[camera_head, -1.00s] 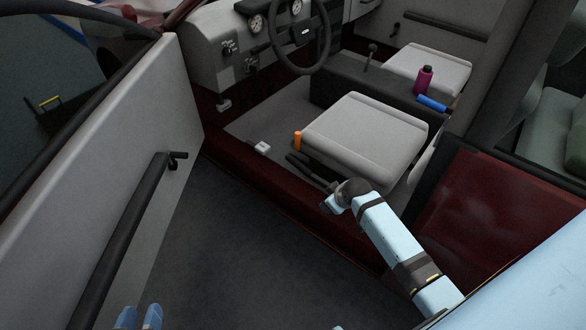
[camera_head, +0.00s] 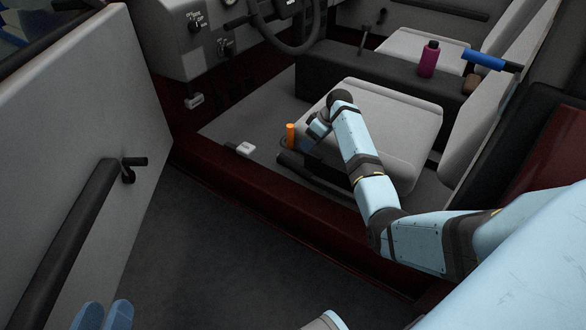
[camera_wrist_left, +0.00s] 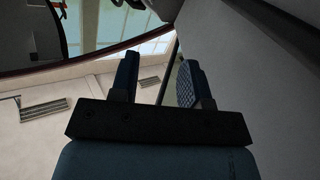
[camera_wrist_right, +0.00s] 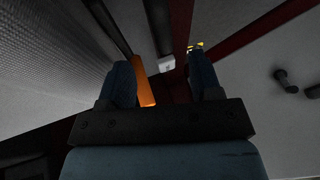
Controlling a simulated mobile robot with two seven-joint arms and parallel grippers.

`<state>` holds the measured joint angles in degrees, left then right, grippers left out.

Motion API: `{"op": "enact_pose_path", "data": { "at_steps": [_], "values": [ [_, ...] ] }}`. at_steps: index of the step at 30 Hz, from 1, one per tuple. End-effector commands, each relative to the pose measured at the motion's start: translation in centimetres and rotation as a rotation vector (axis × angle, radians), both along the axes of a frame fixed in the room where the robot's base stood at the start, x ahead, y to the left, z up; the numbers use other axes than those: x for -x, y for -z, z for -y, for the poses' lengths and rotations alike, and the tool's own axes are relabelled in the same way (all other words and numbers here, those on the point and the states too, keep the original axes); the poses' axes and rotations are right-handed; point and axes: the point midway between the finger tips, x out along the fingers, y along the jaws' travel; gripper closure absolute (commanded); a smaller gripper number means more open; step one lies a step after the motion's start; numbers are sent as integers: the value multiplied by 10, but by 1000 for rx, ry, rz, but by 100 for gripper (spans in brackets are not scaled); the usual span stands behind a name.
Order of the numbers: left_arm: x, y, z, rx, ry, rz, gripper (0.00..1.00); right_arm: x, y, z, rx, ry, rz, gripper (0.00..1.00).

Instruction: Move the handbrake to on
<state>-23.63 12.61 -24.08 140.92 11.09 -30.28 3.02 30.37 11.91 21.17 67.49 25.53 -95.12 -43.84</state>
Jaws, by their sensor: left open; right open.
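An orange handle (camera_head: 290,136) stands upright beside the front seat, near a black bar (camera_head: 300,165) at the seat's base. A blue cylindrical handle (camera_head: 485,61) with a black end shows behind the centre console. I cannot tell for certain which is the handbrake. My right gripper (camera_head: 316,130) is over the seat's front corner, just right of the orange handle. In the right wrist view, the orange handle (camera_wrist_right: 146,88) appears close by the left finger of the open right gripper (camera_wrist_right: 160,62); contact is unclear. My left gripper (camera_head: 104,308) is open and empty near the door (camera_wrist_left: 270,80).
The seat cushion (camera_head: 385,125) lies under and right of my right forearm. The open door (camera_head: 75,130), with a black grab bar, stands on the left. A magenta bottle (camera_head: 429,58) stands on the console. A white-topped fitting (camera_head: 243,149) is on the floor by the sill.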

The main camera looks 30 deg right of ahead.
Motion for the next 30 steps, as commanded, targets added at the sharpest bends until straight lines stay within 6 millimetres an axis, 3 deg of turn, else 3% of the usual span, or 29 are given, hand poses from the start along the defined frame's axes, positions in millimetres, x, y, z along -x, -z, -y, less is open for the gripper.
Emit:
{"op": "enact_pose_path", "data": {
  "at_steps": [1, 6, 15, 21, 30],
  "values": [
    [0, 11, 0, -10, 7, -15, 57, -2, 14, -5, -3, -1, -1, 42],
    [-11, 11, -6, -73, 3, 94, 57, -11, 49, -19, -2, 1, -2, 42],
    [-24, 6, -15, -170, -8, 264, 57, -25, 95, -39, 0, 0, 1, 42],
    [-27, 3, -17, -200, -11, 313, 57, -28, 106, -44, 2, 2, 0, 42],
    [-28, 1, -17, -203, -11, 319, 57, -28, 106, -45, 2, 2, 0, 42]
  ]
}}
